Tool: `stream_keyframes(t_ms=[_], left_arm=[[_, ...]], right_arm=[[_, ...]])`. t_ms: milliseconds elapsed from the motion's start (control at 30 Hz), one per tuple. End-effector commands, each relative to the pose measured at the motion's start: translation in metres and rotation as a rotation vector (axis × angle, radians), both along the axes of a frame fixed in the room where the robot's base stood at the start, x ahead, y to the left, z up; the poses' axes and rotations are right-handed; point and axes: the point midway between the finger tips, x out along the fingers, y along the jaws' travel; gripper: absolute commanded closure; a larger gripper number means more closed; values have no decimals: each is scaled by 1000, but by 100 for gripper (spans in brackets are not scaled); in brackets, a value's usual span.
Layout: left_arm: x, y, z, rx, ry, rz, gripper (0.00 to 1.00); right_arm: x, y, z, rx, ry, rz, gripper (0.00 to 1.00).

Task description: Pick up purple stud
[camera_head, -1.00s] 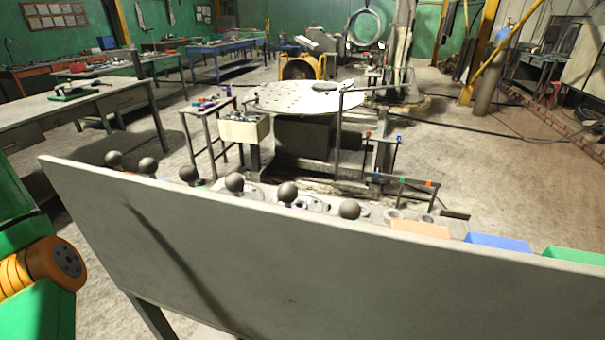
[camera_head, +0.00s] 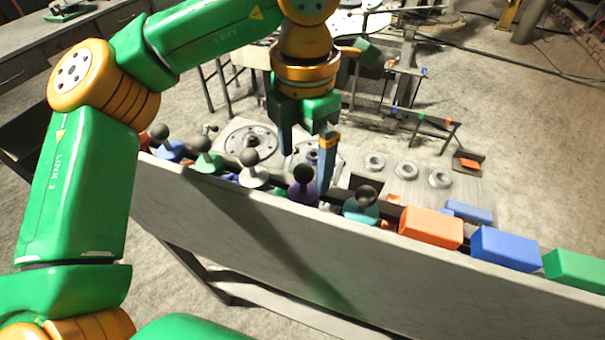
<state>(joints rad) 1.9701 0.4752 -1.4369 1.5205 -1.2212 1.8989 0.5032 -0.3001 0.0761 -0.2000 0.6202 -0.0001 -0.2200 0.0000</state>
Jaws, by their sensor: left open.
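The purple stud (camera_head: 303,190), topped with a dark ball, stands upright in a row of studs behind the pale panel's top edge. My left gripper (camera_head: 306,168) points down at the stud, with its fingers open. One finger is to the left and above the stud's ball. The other, with an orange band and blue tip, comes down close on the stud's right. I cannot tell whether it touches the stud. My right gripper is not in view.
A teal stud (camera_head: 361,207) stands to the right, and a white stud (camera_head: 252,172) and green stud (camera_head: 205,158) to the left. Orange (camera_head: 431,227), blue (camera_head: 505,249) and green (camera_head: 577,268) blocks line the panel (camera_head: 270,255). Grey rings lie behind.

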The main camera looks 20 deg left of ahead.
Motion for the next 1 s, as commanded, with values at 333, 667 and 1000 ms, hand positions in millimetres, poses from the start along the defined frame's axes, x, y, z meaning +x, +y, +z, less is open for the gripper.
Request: stream_keyframes(t_ms=[333,667,1000], left_arm=[[-8,-1,-46,-7,4,-2,4],[-8,-1,-46,-8,2,-1,52],[-8,-1,-46,-9,3,-1,97]], right_arm=[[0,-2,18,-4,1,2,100],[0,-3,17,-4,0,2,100],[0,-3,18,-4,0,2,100]])
